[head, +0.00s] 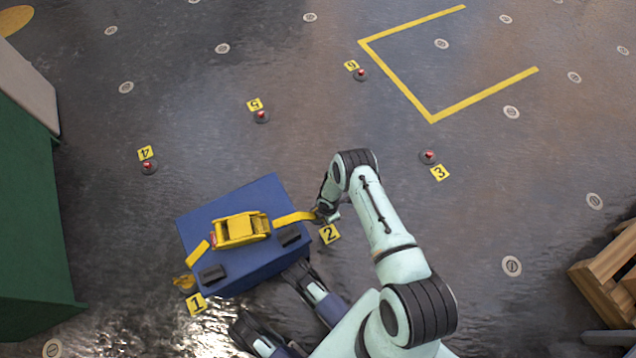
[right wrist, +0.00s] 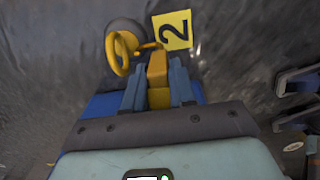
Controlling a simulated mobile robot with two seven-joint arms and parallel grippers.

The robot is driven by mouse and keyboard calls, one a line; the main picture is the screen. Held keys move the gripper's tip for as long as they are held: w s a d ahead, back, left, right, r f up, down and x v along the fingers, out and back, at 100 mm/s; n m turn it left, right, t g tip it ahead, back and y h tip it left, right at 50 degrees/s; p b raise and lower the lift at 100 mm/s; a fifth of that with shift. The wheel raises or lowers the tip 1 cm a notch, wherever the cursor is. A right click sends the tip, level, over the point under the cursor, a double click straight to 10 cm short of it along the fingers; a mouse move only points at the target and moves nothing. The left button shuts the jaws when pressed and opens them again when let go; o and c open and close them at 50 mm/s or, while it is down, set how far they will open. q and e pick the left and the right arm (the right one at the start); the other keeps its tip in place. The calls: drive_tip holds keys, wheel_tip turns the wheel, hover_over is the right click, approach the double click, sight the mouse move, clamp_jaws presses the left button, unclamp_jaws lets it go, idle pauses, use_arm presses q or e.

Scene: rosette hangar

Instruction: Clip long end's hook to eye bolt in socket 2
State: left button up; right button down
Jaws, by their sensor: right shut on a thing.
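The yellow strap's long end (head: 293,218) runs from the ratchet (head: 242,229) on the blue crate (head: 270,200) to my right gripper (head: 326,212), beside plate 2 (head: 330,234). In the right wrist view my right gripper (right wrist: 160,88) is shut on the yellow long-end hook (right wrist: 157,66). The hook's tip points toward the yellow eye bolt (right wrist: 118,56), which stands at the dark round socket 2 (right wrist: 126,28). The tip is close to the ring; I cannot tell whether it passes through. The head view hides this behind my arm.
The short strap end (head: 197,254) leads down the crate's left side near plate 1 (head: 196,304). Sockets 3 (head: 428,157), 4 (head: 149,167), 5 (head: 261,116) and 6 (head: 361,74) have red centres. A green cabinet (head: 35,220) stands left and a wooden pallet (head: 605,270) right.

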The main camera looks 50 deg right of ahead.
drive_tip(key=shift+w+d, duration=0.15)
drive_tip(key=shift+w, duration=0.4)
drive_tip(key=shift+w+d, duration=0.25)
drive_tip(key=shift+w, duration=0.45)
drive_tip(key=shift+w, duration=0.2)
idle(0.4)
drive_tip(key=shift+w+d+r, duration=0.1)
drive_tip(key=shift+w+d, duration=0.15)
drive_tip(key=shift+w, duration=0.3)
drive_tip(key=shift+w+d, duration=0.2)
drive_tip(key=shift+w, duration=0.35)
drive_tip(key=shift+r, duration=0.2)
drive_tip(key=shift+s+a+r+p, duration=0.1)
drive_tip(key=shift+s+r+p, duration=0.1)
drive_tip(key=shift+r+p, duration=0.75)
drive_tip(key=shift+s+r+p, duration=0.1)
drive_tip(key=shift+r+p, duration=0.25)
drive_tip(key=shift+p, duration=0.05)
